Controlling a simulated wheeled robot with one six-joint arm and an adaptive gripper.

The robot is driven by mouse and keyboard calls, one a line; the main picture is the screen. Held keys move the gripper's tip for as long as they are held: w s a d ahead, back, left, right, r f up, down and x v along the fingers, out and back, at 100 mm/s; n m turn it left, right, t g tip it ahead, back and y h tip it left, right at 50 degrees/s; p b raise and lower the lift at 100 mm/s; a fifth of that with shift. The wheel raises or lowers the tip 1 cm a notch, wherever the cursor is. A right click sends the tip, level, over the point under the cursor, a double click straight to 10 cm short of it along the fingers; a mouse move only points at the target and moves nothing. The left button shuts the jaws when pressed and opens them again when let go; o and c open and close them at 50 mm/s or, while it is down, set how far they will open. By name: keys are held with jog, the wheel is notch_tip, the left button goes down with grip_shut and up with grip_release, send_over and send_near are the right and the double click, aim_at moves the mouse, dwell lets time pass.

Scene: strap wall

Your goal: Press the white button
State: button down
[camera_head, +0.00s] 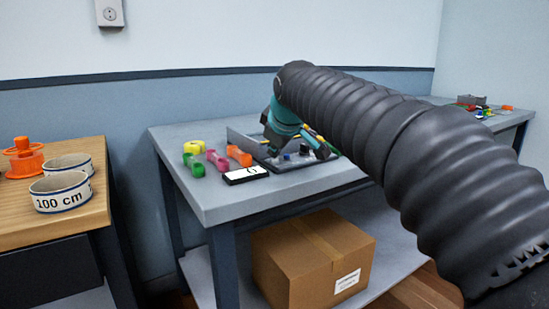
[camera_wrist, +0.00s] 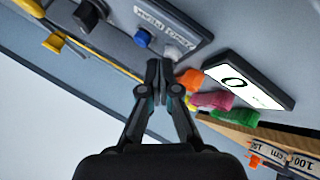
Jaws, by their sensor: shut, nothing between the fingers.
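In the wrist view, the white button (camera_wrist: 178,50) shows as a pale, greyish-white shape on the grey panel (camera_wrist: 190,18), close beside my fingertips and partly hidden by them. My gripper (camera_wrist: 159,66) is shut and empty, its two fingertips together. I cannot tell whether it touches the button. A blue button (camera_wrist: 142,38) sits next to it on the panel, with a black knob (camera_wrist: 88,14) further left. In the head view my gripper (camera_head: 274,148) points down at the panel (camera_head: 312,162) on the grey table. The white button cannot be made out there.
A device with a white screen (camera_head: 245,174) lies in front of the panel. Green, yellow, pink and orange pieces (camera_head: 196,166) lie to its left. A cardboard box (camera_head: 313,258) stands on the lower shelf. A wooden table (camera_head: 20,215) with white rings is at left.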

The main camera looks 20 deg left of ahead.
aim_at(275, 160)
jog(key=shift+r, duration=0.1)
jog(key=shift+r+p, duration=0.75)
jog(key=shift+p, duration=0.1)
notch_tip(275, 160, up, 3)
jog(key=p, duration=0.2)
jog(key=shift+p, duration=0.4)
jog(key=shift+r, duration=1)
